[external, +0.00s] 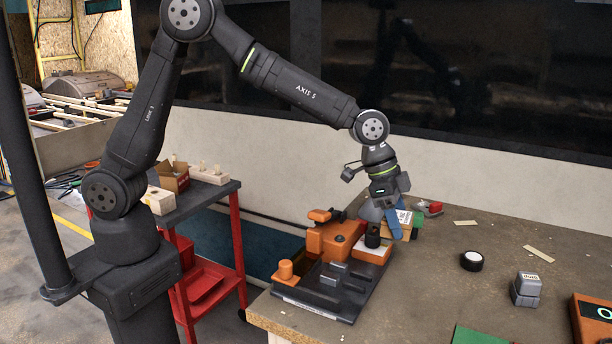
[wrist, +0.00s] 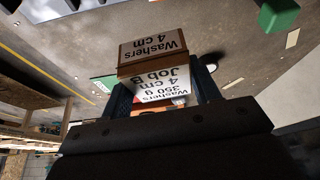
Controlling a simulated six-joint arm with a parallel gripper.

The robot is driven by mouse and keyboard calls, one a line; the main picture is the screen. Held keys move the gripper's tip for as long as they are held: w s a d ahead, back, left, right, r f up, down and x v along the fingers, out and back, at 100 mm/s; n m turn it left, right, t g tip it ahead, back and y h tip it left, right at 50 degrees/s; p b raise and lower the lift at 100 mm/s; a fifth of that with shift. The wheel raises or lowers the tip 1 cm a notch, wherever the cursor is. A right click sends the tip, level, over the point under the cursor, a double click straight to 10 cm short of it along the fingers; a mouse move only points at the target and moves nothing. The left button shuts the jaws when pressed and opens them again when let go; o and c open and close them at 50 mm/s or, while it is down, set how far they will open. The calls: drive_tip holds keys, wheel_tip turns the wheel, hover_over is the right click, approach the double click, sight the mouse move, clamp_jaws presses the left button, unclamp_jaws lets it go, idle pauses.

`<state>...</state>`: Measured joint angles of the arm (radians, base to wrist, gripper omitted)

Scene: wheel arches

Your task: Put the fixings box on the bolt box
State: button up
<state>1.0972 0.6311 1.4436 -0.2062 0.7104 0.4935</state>
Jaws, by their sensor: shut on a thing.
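My gripper (external: 388,218) has blue fingers and points down above the far edge of the orange and black machine. It is shut on a small brown box (wrist: 152,47) with white labels reading "Washers 4 cm" and "Job B", which appears to be the fixings box. In the external view the held box's white label (external: 405,216) shows beside the fingers, which partly hide it. A small grey box (external: 526,290) with a white label on top stands on the bench at the right. It may be the bolt box; its label is too small to read.
An orange and black machine (external: 335,283) stands at the bench's left front. A black round roll (external: 472,261) lies left of the grey box. An orange device (external: 592,318) and a green sheet (external: 478,335) lie at the front right. A red item (external: 430,208) is at the back.

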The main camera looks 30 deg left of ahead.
drive_tip(key=w+a+n+t, duration=0.2)
drive_tip(key=w+a+n, duration=0.4)
drive_tip(key=w+a, duration=1.25)
drive_tip(key=w+a+r+n+t+y, duration=0.1)
drive_tip(key=w+a+n, duration=0.25)
drive_tip(key=a, duration=0.75)
drive_tip(key=w+a+n+y, duration=0.15)
drive_tip(key=w+a, duration=0.35)
drive_tip(key=a, duration=0.5)
drive_tip(key=n+y, duration=0.4)
drive_tip(key=n, duration=0.6)
hover_over(176, 171)
drive_tip(key=s+d, duration=0.1)
drive_tip(key=shift+h, duration=0.25)
wheel_tip(176, 171, down, 6)
drive_tip(key=shift+s, duration=0.1)
drive_tip(key=shift+a+f+t, duration=0.3)
drive_tip(key=shift+a, duration=0.1)
drive_tip(key=shift+f, duration=1.9)
drive_tip(key=shift+f, duration=0.15)
